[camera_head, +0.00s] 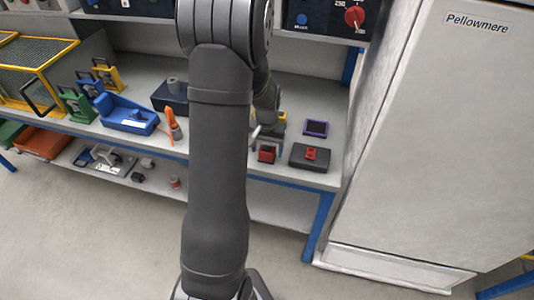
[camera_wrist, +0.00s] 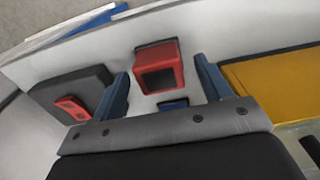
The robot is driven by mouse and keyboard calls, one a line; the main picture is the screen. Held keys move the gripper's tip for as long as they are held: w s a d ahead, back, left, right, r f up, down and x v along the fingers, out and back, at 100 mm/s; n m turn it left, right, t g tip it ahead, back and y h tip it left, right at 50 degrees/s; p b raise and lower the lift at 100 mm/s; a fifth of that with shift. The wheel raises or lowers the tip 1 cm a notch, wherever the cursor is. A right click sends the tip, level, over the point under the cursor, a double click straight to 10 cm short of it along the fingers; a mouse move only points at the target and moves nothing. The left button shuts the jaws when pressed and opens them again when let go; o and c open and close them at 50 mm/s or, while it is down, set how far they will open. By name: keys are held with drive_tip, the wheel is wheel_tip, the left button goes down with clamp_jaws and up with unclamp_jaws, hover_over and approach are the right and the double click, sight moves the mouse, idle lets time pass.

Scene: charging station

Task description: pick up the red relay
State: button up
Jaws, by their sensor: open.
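The red relay (camera_head: 266,153) is a small red block with a dark recessed face. It stands on the workbench, near its front edge. In the wrist view the relay (camera_wrist: 158,68) shows between the two blue fingers of my gripper (camera_wrist: 163,76), with a visible gap on each side. My gripper is open and holds nothing. I cannot tell whether the relay is level with the fingertips or just beyond them. In the head view my arm hides most of the gripper above and behind the relay.
A dark box (camera_head: 299,160) with a red piece (camera_head: 311,153) on top stands to the relay's right, close to one finger in the wrist view. A purple-framed block (camera_head: 316,128) is behind it. A yellow object (camera_wrist: 275,85) is at the wrist view's right. A white cabinet (camera_head: 430,140) bounds the right.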

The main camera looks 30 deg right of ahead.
drive_tip(key=shift+f, duration=0.5)
drive_tip(key=c, duration=1.1)
drive_tip(key=shift+r, duration=0.15)
